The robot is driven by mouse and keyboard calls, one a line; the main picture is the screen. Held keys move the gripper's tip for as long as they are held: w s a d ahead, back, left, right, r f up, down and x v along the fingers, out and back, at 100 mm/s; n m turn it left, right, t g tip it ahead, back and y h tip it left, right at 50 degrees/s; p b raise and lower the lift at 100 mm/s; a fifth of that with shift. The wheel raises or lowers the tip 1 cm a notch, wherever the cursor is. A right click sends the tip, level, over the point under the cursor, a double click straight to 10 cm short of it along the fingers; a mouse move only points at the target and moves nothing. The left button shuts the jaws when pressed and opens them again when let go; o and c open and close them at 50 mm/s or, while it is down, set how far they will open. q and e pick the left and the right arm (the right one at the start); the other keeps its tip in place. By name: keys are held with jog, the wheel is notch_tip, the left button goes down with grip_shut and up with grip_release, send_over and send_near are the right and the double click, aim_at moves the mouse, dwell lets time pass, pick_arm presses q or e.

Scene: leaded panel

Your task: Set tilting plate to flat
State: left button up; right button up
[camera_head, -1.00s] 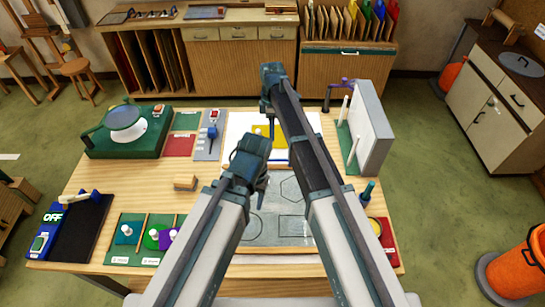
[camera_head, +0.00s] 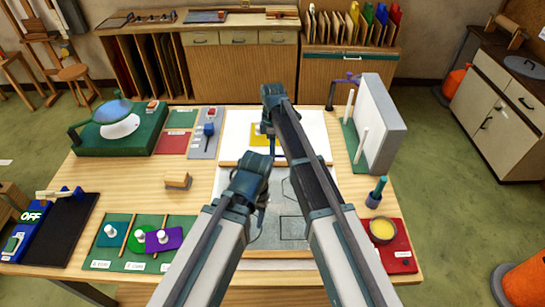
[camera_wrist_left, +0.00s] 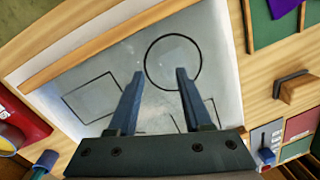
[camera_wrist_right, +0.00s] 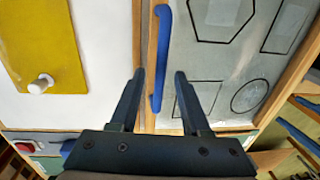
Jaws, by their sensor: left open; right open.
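A grey plate with black outlined shapes (camera_head: 283,243) lies in a wooden frame at the middle of the table; it seems to lie low, but I cannot tell its exact tilt. A blue bar handle (camera_wrist_right: 157,97) runs along its far edge. My right gripper (camera_wrist_right: 160,72) is open above that edge, the bar showing between its fingers and apart from them as far as I can tell. My left gripper (camera_wrist_left: 161,72) is open and empty above the plate, near the circle outline (camera_wrist_left: 173,89). In the head view, my arms cover part of the plate.
A white board with a yellow piece (camera_wrist_right: 48,45) adjoins the plate's far side. A grey slab (camera_head: 382,125) stands upright at the right, by a red tray with a yellow dish (camera_head: 383,230). A wooden block (camera_head: 177,180) and a green machine (camera_head: 115,133) are left. Bare wood surrounds the block.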

jog(key=shift+f, duration=0.1)
grip_shut()
dwell(1.4)
